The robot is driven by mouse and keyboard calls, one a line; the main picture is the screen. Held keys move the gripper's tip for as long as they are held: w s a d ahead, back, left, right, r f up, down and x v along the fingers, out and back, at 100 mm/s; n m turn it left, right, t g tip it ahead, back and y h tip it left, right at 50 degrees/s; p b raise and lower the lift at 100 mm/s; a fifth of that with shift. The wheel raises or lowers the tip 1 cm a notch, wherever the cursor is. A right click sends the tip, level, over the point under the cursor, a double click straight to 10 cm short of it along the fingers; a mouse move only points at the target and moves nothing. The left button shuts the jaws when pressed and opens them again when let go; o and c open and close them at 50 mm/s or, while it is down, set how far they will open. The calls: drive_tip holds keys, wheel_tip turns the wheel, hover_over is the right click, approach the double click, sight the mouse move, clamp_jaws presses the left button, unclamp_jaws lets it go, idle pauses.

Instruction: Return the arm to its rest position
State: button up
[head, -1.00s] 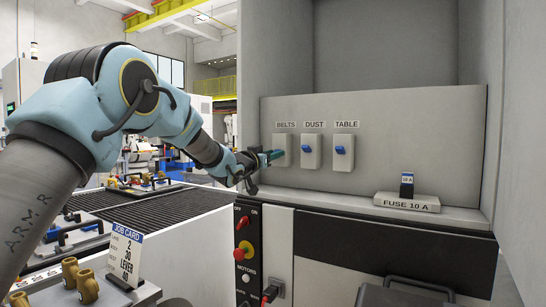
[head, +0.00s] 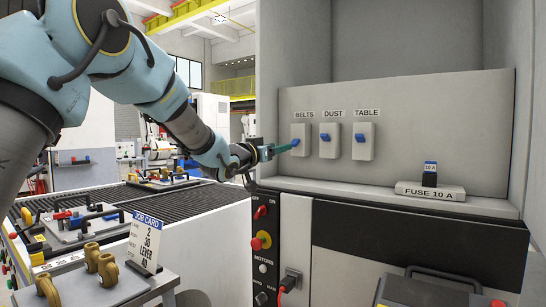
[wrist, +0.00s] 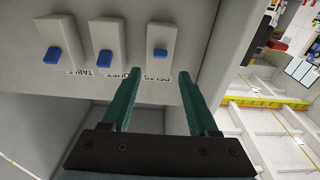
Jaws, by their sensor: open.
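My gripper (head: 282,149) is at the end of my outstretched arm, just left of the BELTS switch (head: 301,138) in the head view. In the wrist view my gripper (wrist: 160,76) has its two teal fingers apart with nothing between them. The BELTS switch, with its blue lever (wrist: 160,53), lies past the fingertips there. Whether a fingertip touches the switch I cannot tell.
The DUST switch (head: 328,141) and TABLE switch (head: 363,142) are to the right on the grey panel. A FUSE 10 A block (head: 430,192) sits on the ledge. A job card (head: 146,240) stands at lower left, near brass fittings (head: 101,262). A cabinet wall (head: 498,40) rises at right.

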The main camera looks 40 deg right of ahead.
drive_tip(key=shift+v, duration=1.05)
